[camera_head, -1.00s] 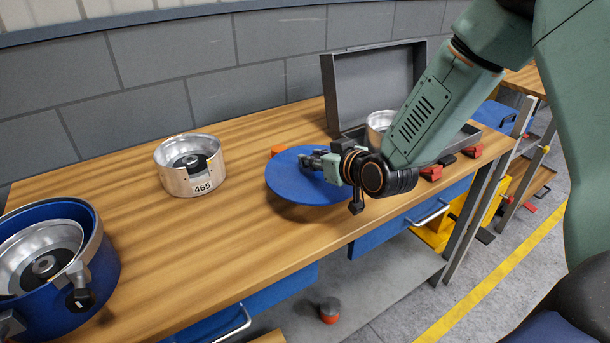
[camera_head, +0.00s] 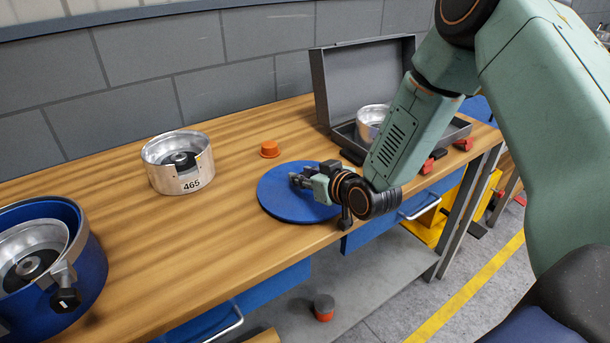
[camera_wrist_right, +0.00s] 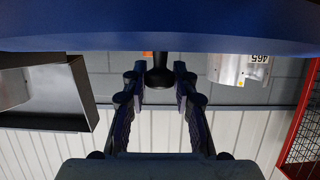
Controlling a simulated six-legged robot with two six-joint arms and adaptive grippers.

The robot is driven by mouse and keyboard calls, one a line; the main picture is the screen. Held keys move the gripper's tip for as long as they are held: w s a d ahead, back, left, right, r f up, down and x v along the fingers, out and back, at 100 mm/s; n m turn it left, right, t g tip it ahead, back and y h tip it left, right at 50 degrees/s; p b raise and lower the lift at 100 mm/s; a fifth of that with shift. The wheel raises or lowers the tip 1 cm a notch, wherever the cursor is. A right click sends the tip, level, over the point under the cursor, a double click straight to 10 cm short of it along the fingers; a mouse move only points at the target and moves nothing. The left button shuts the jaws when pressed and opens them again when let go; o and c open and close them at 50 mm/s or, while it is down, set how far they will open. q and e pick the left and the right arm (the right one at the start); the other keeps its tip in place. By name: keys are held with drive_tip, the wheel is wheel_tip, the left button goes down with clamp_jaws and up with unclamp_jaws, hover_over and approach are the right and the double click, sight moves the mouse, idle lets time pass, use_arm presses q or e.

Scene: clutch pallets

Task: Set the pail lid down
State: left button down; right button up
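The blue round pail lid (camera_head: 283,208) lies flat on the wooden bench near its front edge. In the right wrist view the lid (camera_wrist_right: 160,25) fills the top, with its black knob (camera_wrist_right: 160,75) between my fingers. My right gripper (camera_head: 303,180) is over the middle of the lid. In the wrist view its two fingers (camera_wrist_right: 160,86) are spread, with a gap on each side of the knob. The blue pail (camera_head: 88,275), with a metal part inside, stands open at the left. My left gripper is not in view.
A metal housing marked 465 (camera_head: 185,175) and an orange knob-like piece (camera_head: 269,149) stand behind the lid. An open grey case (camera_head: 345,85) holds another metal part (camera_head: 372,118) at the back right. Red pieces (camera_head: 463,144) lie near it. Bench space is free between pail and lid.

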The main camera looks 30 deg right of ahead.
drive_tip(key=o, duration=0.3)
drive_tip(key=shift+w+d+f, duration=0.1)
drive_tip(key=shift+w, duration=0.05)
drive_tip(key=shift+o, duration=0.2)
drive_tip(key=shift+r, duration=0.4)
drive_tip(key=p+v, duration=0.3)
drive_tip(key=v, duration=0.6)
drive_tip(key=shift+s+r, duration=0.1)
drive_tip(key=shift+s, duration=0.3)
drive_tip(key=shift+p+v, duration=0.9)
drive_tip(key=shift+v, duration=0.25)
drive_tip(key=shift+w, duration=0.1)
